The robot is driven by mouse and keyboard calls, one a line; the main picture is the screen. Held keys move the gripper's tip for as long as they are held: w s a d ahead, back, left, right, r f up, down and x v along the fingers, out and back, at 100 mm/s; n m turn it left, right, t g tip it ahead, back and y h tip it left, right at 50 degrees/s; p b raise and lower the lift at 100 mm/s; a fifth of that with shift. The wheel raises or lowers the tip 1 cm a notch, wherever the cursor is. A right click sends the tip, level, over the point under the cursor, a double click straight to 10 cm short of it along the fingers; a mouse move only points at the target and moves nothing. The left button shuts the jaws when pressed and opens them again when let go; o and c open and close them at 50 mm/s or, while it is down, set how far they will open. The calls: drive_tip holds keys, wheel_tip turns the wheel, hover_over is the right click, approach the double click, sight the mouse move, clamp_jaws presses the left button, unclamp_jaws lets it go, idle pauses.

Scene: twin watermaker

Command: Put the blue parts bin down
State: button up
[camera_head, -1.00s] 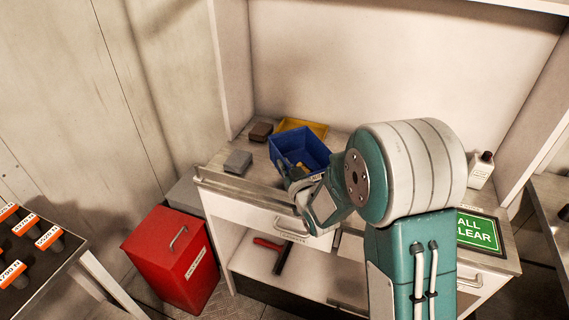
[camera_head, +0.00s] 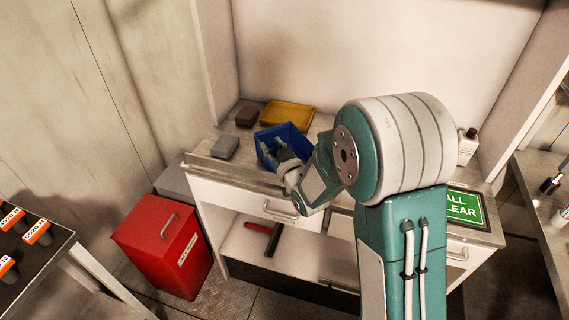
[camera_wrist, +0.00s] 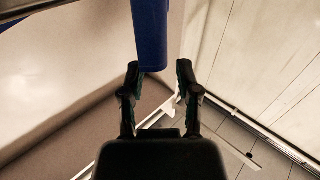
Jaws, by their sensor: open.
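The blue parts bin (camera_head: 297,136) is on the worktop of the white bench, partly hidden behind my gripper. My gripper (camera_head: 270,148) is at the near side of the bin, its fingers overlapping the bin in the head view. In the wrist view, my gripper (camera_wrist: 158,70) has its two dark fingers spread apart. A blue wall of the bin (camera_wrist: 150,35) runs down between the fingertips, with a gap visible on the right side. Contact on the left side is hard to tell. The bin's inside is mostly hidden.
A yellow bin (camera_head: 287,115) stands just behind the blue one. A brown block (camera_head: 246,116) and a grey block (camera_head: 225,147) lie to the left. A white bottle (camera_head: 467,147) and a green sign (camera_head: 464,208) are at the right. A red box (camera_head: 163,245) stands on the floor.

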drive_tip(key=v, duration=1.2)
drive_tip(key=s+d+r+m+g+h, duration=0.3)
drive_tip(key=s+d+r+g+h, duration=0.3)
drive_tip(key=d, duration=0.3)
drive_tip(key=s+d+r+m+g, duration=0.1)
drive_tip(key=s+r+g, duration=0.1)
drive_tip(key=s, duration=0.6)
drive_tip(key=s+d+r+m+g+h, duration=0.1)
drive_tip(key=s+r+g, duration=0.1)
drive_tip(key=s, duration=0.6)
drive_tip(key=shift+m+g+h, duration=0.3)
drive_tip(key=shift+g, duration=0.1)
